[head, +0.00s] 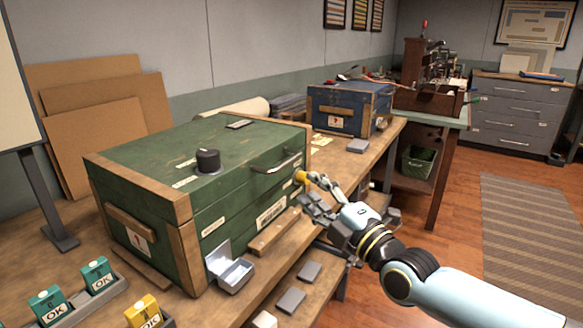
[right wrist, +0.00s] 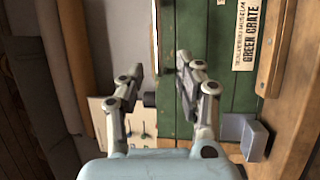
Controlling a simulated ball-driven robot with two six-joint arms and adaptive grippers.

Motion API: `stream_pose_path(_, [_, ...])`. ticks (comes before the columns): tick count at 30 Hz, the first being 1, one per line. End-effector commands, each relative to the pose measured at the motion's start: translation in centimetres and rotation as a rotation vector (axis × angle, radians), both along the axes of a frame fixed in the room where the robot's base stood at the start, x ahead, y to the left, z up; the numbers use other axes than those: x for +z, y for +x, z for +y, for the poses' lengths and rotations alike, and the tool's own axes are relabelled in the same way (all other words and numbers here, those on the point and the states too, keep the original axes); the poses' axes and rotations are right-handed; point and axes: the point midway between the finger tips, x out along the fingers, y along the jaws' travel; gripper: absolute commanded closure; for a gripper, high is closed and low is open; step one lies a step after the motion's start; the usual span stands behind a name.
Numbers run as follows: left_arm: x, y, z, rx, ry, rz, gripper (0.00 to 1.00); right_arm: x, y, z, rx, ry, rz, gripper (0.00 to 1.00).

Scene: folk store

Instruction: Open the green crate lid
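The green crate (head: 215,210) with wooden edges stands on the bench at the left. Its green lid (head: 150,148) looks shut. A black knob (head: 208,160) and a metal handle (head: 276,163) are on the lid, the handle at its front edge. My right gripper (head: 312,192) is near the crate's front right corner, below and right of the handle. Contact with the crate cannot be told. My left gripper is not in view.
A small grey open box (head: 230,272) stands before the crate, also seen in the right wrist view (right wrist: 243,135). A blue crate (head: 347,108) stands behind. OK-marked blocks (head: 98,276) are at the front left. Open floor (head: 455,245) lies right of the bench.

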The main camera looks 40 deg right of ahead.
Motion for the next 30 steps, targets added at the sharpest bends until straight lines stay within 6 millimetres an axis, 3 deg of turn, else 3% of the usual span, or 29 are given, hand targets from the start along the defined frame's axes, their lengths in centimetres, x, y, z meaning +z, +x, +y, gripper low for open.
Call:
stream_pose_path(9, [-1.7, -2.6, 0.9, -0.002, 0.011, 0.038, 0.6, 0.9, 5.4, 0.0, 0.0, -0.005, -0.008, 0.65])
stream_pose_path(16, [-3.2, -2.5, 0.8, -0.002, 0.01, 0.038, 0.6, 1.4, 9.1, 0.0, 0.0, -0.005, -0.005, 0.65])
stream_pose_path(21, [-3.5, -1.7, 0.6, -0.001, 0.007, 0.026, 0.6, 1.7, 10.2, 0.0, 0.0, -0.005, -0.002, 0.65])
stream_pose_path(29, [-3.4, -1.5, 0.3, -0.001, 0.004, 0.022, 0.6, 1.8, 10.4, 0.0, 0.001, -0.005, -0.002, 0.65])
stream_pose_path(30, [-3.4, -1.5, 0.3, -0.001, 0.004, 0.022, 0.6, 1.8, 10.3, 0.0, 0.001, -0.005, -0.002, 0.69])
